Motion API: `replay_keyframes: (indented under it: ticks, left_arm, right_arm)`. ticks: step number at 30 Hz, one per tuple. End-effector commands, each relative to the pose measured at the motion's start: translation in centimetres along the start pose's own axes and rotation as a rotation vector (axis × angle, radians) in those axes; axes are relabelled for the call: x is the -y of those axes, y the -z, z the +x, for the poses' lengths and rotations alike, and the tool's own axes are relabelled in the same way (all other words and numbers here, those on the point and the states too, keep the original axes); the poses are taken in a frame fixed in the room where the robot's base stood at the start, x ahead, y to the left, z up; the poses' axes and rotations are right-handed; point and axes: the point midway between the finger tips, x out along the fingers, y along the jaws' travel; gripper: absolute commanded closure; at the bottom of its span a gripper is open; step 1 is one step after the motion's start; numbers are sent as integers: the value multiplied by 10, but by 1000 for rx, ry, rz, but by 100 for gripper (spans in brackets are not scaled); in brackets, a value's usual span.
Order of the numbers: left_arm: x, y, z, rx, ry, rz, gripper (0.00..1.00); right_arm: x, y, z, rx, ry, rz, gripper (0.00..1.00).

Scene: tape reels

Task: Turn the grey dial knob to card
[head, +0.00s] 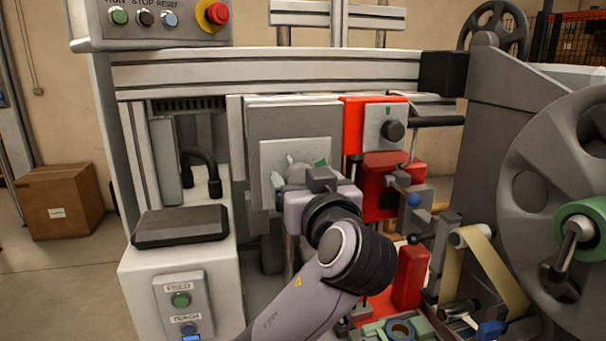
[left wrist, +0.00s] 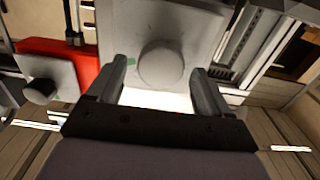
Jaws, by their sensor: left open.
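The round grey dial knob (head: 296,167) sits on a light grey square plate (head: 279,152) on the machine front. A small green mark (head: 320,163) is on the plate. In the left wrist view the knob (left wrist: 161,64) shows whole, and the green mark lies to its left. My left gripper (left wrist: 159,72) is open, one finger on each side of the knob in that view; I cannot tell whether they touch it. In the head view my left gripper (head: 302,182) is in front of the plate and hides part of the knob. No "card" lettering is legible.
A red unit with a black knob (head: 392,131) is right of the plate. A red block (head: 379,187) with a blue-tipped lever (head: 413,199) is below it. A large grey reel (head: 545,180) stands at right. A button panel (head: 160,20) is at upper left.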

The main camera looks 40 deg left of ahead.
Motion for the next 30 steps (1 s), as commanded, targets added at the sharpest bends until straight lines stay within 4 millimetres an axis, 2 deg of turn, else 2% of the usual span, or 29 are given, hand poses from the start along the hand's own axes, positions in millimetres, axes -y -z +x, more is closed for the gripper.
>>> replay_keyframes:
  ticks: [4, 11, 12, 14, 15, 17, 30]
  left_arm:
    - [0, 0, 9, 1, 0, 0, 20]
    - [0, -1, 10, 1, -1, 0, 20]
    - [0, -1, 10, 1, -1, 0, 27]
    - [0, -1, 10, 1, -1, 0, 46]
    - [0, -1, 10, 1, -1, 0, 60]
    - [0, -1, 10, 1, -1, 0, 77]
    - [0, -1, 10, 2, -1, 77, 76]
  right_arm:
    - [0, 2, -2, 0, 0, 0, 57]
    - [0, 2, -1, 0, 0, 0, 57]
    - [0, 2, -1, 0, 0, 0, 57]
    - [0, 2, -1, 0, 0, 0, 57]
    - [0, 2, -1, 0, 0, 0, 57]
    - [0, 2, -1, 0, 0, 0, 57]
    - [0, 1, -1, 0, 0, 0, 57]
